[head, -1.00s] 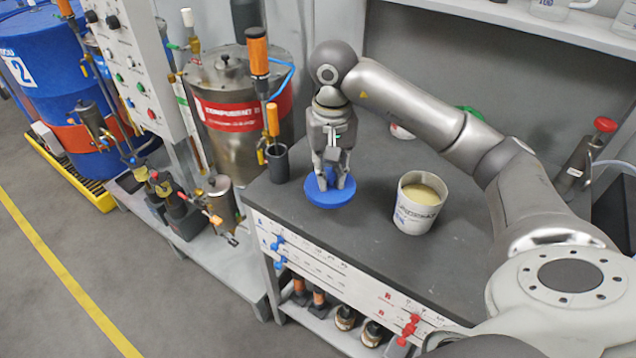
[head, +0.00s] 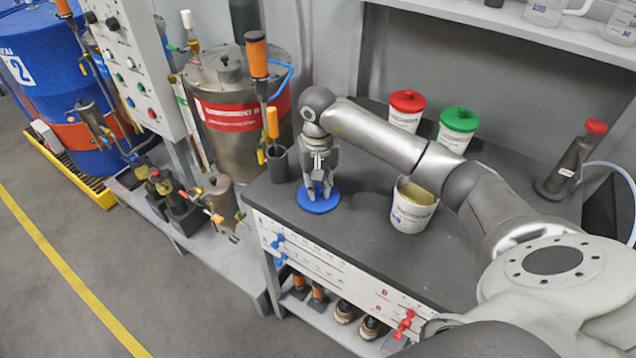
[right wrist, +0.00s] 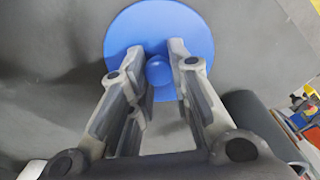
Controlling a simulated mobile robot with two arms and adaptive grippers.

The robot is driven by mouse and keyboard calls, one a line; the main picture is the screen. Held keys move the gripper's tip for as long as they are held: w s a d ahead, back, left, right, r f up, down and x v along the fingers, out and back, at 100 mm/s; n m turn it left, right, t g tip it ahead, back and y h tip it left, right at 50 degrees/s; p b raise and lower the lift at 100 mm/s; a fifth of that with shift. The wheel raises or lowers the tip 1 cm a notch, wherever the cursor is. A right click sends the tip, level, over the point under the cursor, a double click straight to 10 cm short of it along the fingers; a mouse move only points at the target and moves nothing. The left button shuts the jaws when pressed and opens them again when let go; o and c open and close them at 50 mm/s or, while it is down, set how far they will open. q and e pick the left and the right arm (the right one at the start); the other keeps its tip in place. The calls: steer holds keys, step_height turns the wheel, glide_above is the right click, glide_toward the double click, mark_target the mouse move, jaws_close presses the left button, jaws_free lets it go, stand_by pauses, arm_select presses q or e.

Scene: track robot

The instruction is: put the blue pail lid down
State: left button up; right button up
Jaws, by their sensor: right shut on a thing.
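The blue pail lid (head: 318,206) is a round disc with a small knob, lying flat at the level of the dark bench top (head: 365,262), left of the open pail. I cannot tell for certain whether its underside touches. My right gripper (head: 319,191) points down over it, shut on its knob. In the right wrist view the lid (right wrist: 160,25) shows with its knob between the two fingers (right wrist: 158,72). My left gripper is out of view.
A red-lidded pail (head: 406,112) and a green-lidded pail (head: 457,130) stand at the back of the bench. A dark cup (head: 278,165) holding an orange-handled tool stands close left of the lid. The front middle of the bench is clear.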

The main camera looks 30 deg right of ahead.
mark_target(318, 186)
steer(key=shift+f, duration=0.2)
steer(key=o, duration=0.8)
steer(key=shift+o, duration=0.2)
steer(key=shift+r, duration=0.6)
step_height(318, 186, up, 11)
steer(key=b, duration=0.2)
